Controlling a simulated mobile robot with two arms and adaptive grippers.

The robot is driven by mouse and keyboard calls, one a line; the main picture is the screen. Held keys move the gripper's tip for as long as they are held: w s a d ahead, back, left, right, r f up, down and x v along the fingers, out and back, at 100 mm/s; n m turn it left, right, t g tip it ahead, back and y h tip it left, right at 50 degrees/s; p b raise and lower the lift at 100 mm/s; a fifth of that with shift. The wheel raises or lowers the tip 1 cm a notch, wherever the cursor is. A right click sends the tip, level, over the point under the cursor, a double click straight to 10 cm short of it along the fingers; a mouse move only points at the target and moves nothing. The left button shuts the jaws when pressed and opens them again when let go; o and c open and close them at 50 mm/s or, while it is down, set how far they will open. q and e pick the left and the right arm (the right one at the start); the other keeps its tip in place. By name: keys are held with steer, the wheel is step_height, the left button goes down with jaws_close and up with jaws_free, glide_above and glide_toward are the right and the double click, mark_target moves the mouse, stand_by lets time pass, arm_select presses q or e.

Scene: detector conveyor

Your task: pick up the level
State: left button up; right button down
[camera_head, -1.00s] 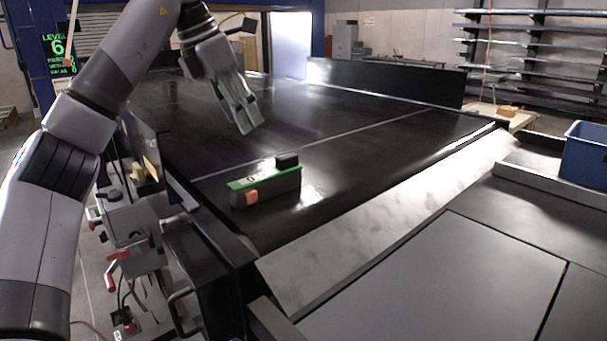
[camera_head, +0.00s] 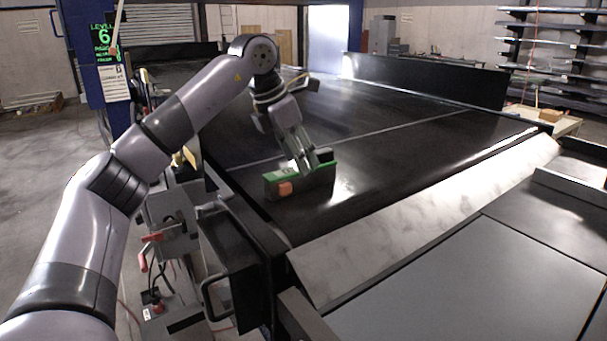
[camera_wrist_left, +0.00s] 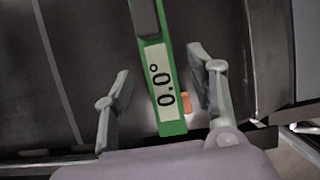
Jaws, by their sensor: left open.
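The level (camera_head: 312,187) is a dark, box-like tool with a green top edge and an orange part on its near side. It lies on the black conveyor belt. My left gripper (camera_head: 311,164) reaches down over it from behind in the head view. In the left wrist view the level (camera_wrist_left: 159,68) shows its green face and a display with digits, and it runs between the two spread fingers of the left gripper (camera_wrist_left: 160,68). Visible gaps remain on both sides, so the gripper is open. Contact cannot be told in the head view. My right gripper is not in view.
The black belt (camera_head: 400,165) is otherwise clear around the level. A pale metal strip (camera_head: 420,225) runs along its near right edge. A black upright panel (camera_head: 430,80) stands at the back. A dark box with a handle (camera_head: 232,265) sits at the near left edge.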

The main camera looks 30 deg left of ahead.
arm_select(q)
steer(key=p+x, duration=0.1)
steer(key=x, duration=0.3)
steer(key=shift+w, duration=0.2)
steer(key=shift+c, duration=0.4)
jaws_close()
